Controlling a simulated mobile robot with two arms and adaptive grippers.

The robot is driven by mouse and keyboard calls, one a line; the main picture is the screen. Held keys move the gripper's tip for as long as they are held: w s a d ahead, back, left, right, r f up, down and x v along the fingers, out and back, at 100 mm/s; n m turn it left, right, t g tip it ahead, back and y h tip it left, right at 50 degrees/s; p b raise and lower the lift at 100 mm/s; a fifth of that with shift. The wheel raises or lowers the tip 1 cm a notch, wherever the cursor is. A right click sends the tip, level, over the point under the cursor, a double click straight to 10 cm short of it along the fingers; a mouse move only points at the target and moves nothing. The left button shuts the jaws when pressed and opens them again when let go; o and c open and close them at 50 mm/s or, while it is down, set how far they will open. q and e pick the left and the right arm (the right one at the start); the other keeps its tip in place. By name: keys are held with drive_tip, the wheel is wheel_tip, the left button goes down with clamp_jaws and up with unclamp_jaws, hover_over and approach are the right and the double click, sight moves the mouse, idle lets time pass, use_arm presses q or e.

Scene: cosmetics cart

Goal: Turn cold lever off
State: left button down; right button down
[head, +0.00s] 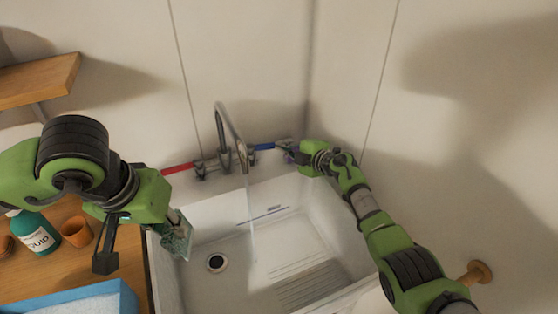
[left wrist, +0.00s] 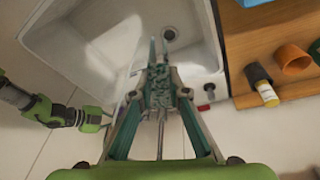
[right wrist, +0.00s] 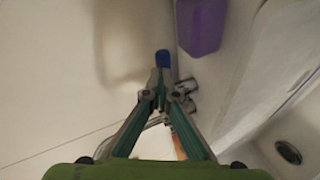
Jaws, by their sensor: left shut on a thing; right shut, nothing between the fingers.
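The cold lever (head: 264,146) is a blue-tipped handle on the right of the chrome faucet (head: 224,150). A thin water stream (head: 250,215) falls from the spout into the sink. My right gripper (head: 296,153) is just right of the lever. In the right wrist view its closed fingers (right wrist: 164,90) point at the blue tip (right wrist: 163,58) with nothing between them; I cannot tell whether they touch it. My left gripper (left wrist: 158,60) is shut on a flat, teal patterned piece (head: 177,238) above the sink's left edge. The red lever (head: 179,168) points left.
The white sink (head: 205,215) lies below both arms. A purple object (right wrist: 203,25) stands near my right gripper. A wooden counter (head: 70,268) at left holds a teal bottle (head: 36,233), an orange cup (head: 76,232) and a blue-rimmed tray (head: 126,297). A wall shelf (head: 40,85) is upper left.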

use_arm(q)
drive_tip(key=shift+w+f+b, duration=0.25)
drive_tip(key=shift+f+b, duration=0.15)
drive_tip(key=shift+f, duration=0.25)
use_arm(e)
drive_tip(key=shift+w+f, duration=0.3)
drive_tip(key=shift+w, duration=0.5)
use_arm(q)
drive_tip(key=shift+s+f+b, duration=0.2)
drive_tip(key=shift+s+b, duration=0.1)
drive_tip(key=shift+b, duration=0.05)
use_arm(e)
drive_tip(key=shift+w+r, duration=0.15)
drive_tip(key=shift+r, duration=0.15)
drive_tip(key=shift+w, duration=0.1)
use_arm(q)
drive_tip(key=shift+w+f, duration=0.1)
use_arm(e)
drive_tip(key=shift+r, duration=0.1)
